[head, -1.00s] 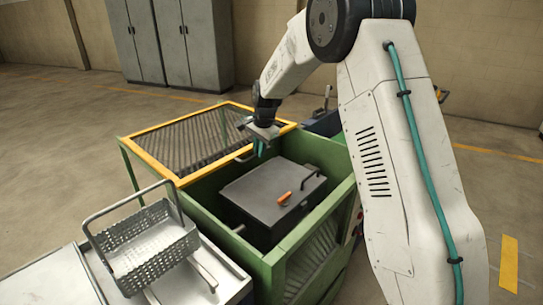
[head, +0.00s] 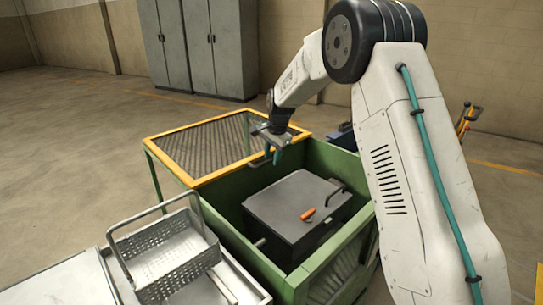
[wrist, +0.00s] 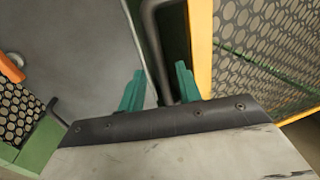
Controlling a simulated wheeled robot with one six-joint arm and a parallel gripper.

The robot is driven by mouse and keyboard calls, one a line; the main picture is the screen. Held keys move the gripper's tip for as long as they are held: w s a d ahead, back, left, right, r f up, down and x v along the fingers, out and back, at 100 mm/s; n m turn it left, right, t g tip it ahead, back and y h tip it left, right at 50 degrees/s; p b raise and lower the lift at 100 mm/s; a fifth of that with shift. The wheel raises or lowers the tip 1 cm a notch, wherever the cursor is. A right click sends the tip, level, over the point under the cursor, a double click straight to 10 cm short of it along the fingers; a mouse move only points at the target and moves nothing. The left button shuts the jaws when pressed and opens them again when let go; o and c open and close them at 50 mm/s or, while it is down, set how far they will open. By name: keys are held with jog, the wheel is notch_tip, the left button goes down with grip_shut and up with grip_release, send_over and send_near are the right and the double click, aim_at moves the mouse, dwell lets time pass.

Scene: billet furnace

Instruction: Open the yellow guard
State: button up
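The yellow guard (head: 207,178) is a flat mesh panel in a yellow frame. It lies level over the left part of the green machine housing (head: 230,222), leaving the grey-lidded box on the right uncovered. My gripper (head: 274,152) is at the guard's right edge, pointing down. In the wrist view, the guard's yellow edge (wrist: 201,45) and mesh run along the right side. A dark bar handle (wrist: 163,50) passes between my two teal fingertips (wrist: 158,85), which stand apart with gaps visible beside it. I cannot tell whether either finger touches it.
The grey-lidded box (head: 292,200) with a dark handle and an orange-handled item (head: 308,214) sits inside the housing. A perforated metal basket (head: 165,255) stands on a bench at the front left. Grey cabinets (head: 200,45) stand behind. The floor left of the housing is clear.

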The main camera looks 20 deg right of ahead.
notch_tip(320, 180, up, 8)
jog(key=s, duration=0.1)
jog(key=shift+s+d+f, duration=0.2)
jog(key=shift+d, duration=0.15)
dwell(0.5)
jog(key=s+r+n, duration=0.2)
jog(key=s+n, duration=0.2)
jog(key=s, duration=1.2)
jog(key=s+a+r+n, duration=0.1)
jog(key=s+r+n, duration=0.2)
jog(key=s, duration=1.4)
jog(key=s+a+r+n, duration=0.1)
jog(key=s+r+n, duration=0.2)
jog(key=s, duration=1.4)
jog(key=n, duration=0.3)
jog(key=shift+g+h, duration=0.3)
jog(key=shift+h, duration=0.1)
